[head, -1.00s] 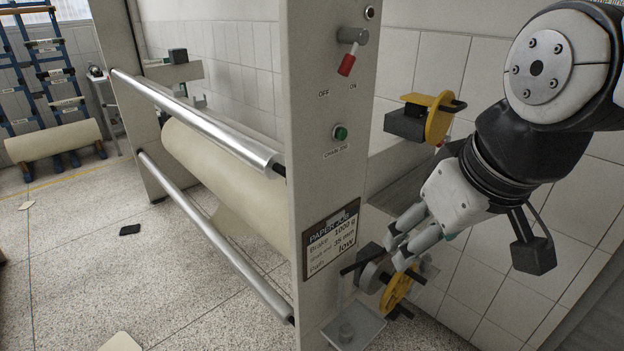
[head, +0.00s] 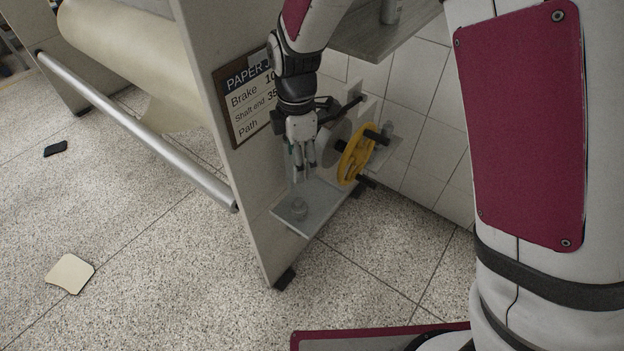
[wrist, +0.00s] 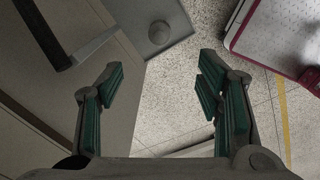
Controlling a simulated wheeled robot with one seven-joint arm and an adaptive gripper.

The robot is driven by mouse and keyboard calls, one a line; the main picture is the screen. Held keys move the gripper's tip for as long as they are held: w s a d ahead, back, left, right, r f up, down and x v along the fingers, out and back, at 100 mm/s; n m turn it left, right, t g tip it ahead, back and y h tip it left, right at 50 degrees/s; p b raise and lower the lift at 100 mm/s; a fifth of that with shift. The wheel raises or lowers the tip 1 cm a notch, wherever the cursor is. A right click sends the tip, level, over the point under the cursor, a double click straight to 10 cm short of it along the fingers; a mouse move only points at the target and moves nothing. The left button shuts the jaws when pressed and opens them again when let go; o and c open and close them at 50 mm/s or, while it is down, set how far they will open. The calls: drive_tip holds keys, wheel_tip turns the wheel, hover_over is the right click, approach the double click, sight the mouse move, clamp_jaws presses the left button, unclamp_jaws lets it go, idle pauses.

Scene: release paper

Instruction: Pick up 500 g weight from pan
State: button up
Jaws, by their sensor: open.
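The pan (head: 320,209) is a flat grey plate low beside the machine's upright panel. In the wrist view my gripper (wrist: 160,85) is open and empty, with green pads spread wide.
A yellow handwheel (head: 356,156) and a grey disc (head: 335,143) are close right of my gripper. The machine panel with its sign (head: 247,97) stands close left. A grey shelf (head: 385,38) is above. A card (head: 70,273) and a dark phone-like object (head: 56,148) lie on the open floor.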

drive_tip(key=b, duration=0.1)
hover_over(299, 200)
drive_tip(key=shift+n, duration=0.4)
drive_tip(key=f, duration=0.9)
drive_tip(key=shift+d+f, duration=0.2)
drive_tip(key=shift+f, duration=0.15)
drive_tip(key=shift+a+f+b, duration=0.15)
drive_tip(key=shift+f+b, duration=0.25)
drive_tip(key=shift+f, duration=1.25)
drive_tip(key=shift+a+f+b, duration=0.1)
drive_tip(key=shift+f+b, duration=0.25)
drive_tip(key=shift+f, duration=1.25)
drive_tip(key=shift+c, duration=0.6)
